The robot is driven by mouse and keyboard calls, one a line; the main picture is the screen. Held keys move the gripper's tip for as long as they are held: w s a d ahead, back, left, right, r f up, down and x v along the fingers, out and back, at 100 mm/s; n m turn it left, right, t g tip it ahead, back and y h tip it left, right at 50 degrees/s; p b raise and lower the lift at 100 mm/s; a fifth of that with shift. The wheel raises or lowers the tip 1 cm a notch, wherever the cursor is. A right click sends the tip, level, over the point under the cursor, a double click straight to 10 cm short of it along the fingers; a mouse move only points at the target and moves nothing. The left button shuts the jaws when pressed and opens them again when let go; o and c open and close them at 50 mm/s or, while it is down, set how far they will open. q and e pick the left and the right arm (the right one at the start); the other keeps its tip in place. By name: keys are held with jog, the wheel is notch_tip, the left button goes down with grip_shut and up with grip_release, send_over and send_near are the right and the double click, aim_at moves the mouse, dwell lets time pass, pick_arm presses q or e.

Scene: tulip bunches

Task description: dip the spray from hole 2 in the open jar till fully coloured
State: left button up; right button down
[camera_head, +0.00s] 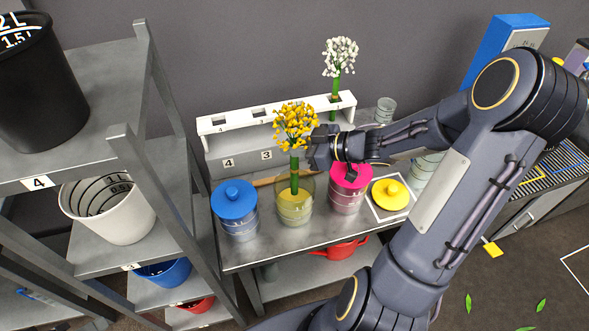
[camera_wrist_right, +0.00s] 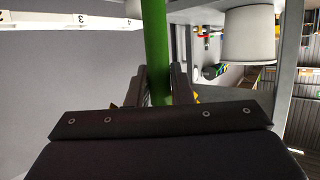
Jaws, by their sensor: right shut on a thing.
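My right gripper (camera_head: 308,158) is shut on the green stem of a spray (camera_head: 296,126) with yellow-orange blossoms. It holds the spray upright over the open jar (camera_head: 294,210), and the stem's lower end is inside the jar's mouth. The jar holds yellowish liquid. Whether any blossom is still white is too small to tell. In the right wrist view the green stem (camera_wrist_right: 155,45) stands between my fingers (camera_wrist_right: 157,85). The white rack (camera_head: 228,124) behind shows labels 4 and 3; my arm hides others. A white spray (camera_head: 340,60) stands at its right end. My left gripper is not in view.
A blue-lidded jar (camera_head: 236,214) stands left of the open jar, a pink-lidded jar (camera_head: 347,192) close on its right. A yellow lid (camera_head: 391,194) lies in a white outlined square. A grey shelf (camera_head: 95,165) stands at left. A clear glass (camera_head: 386,108) is behind my arm.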

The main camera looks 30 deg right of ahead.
jog(key=shift+r+p, duration=1.9)
jog(key=shift+r, duration=1.55)
jog(key=shift+w, duration=0.1)
